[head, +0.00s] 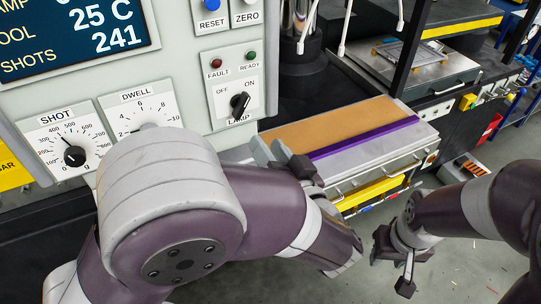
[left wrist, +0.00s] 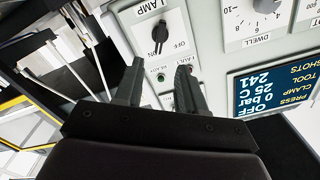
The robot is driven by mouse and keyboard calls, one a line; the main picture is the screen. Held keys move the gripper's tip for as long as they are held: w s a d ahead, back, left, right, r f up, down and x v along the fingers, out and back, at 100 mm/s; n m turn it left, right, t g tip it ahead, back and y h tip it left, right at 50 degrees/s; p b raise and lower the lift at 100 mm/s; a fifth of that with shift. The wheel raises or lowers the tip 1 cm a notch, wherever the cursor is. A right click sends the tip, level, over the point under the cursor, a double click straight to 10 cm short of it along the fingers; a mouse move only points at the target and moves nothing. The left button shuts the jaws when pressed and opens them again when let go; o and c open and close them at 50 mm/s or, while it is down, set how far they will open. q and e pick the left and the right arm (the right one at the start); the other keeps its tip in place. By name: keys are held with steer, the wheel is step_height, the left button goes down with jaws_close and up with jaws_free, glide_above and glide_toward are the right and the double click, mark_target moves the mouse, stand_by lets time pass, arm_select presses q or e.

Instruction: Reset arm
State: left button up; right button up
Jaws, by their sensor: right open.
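My left gripper (head: 274,152) is partly hidden behind my own forearm, beside the lower right of the control panel (head: 178,60). In the left wrist view, its two dark fingers (left wrist: 158,72) stand apart with nothing between them, in front of the panel. A black LAMP knob (head: 239,103) sits at the panel's right; it also shows in the left wrist view (left wrist: 160,34), beyond the fingertips. A blue RESET button (head: 210,4) is at the top. My right gripper (head: 392,262) is open and empty at the lower right, over the floor.
A red FAULT lamp (head: 216,63) and a green READY lamp (head: 251,55) are above the knob. SHOT (head: 74,155) and DWELL (head: 148,112) dials are at the left. A bench with an orange top (head: 335,130) stands behind my left gripper. Grey floor (head: 450,255) is open at right.

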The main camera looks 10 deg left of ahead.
stand_by(0.5)
arm_select(q)
steer(key=d+f+m+g+h+b, duration=0.2)
steer(key=d+f+m+g+h, duration=0.25)
steer(key=d+f+h, duration=0.95)
steer(key=s+a+f+n+g+y+b, duration=0.1)
steer(key=s+a+f+g+b, duration=0.1)
steer(key=a, duration=0.6)
steer(key=s+a+f+n+g+y+b, duration=0.1)
steer(key=s+a+f+g, duration=0.3)
steer(key=a, duration=0.5)
steer(key=s+a+f+n+g+y+b, duration=0.1)
steer(key=s+a+f+g+y+b, duration=0.1)
steer(key=a+f, duration=0.4)
steer(key=shift+s+a+f+n+g+b, duration=0.35)
steer(key=shift+s+a+g+b, duration=0.15)
steer(key=shift+a+b, duration=0.65)
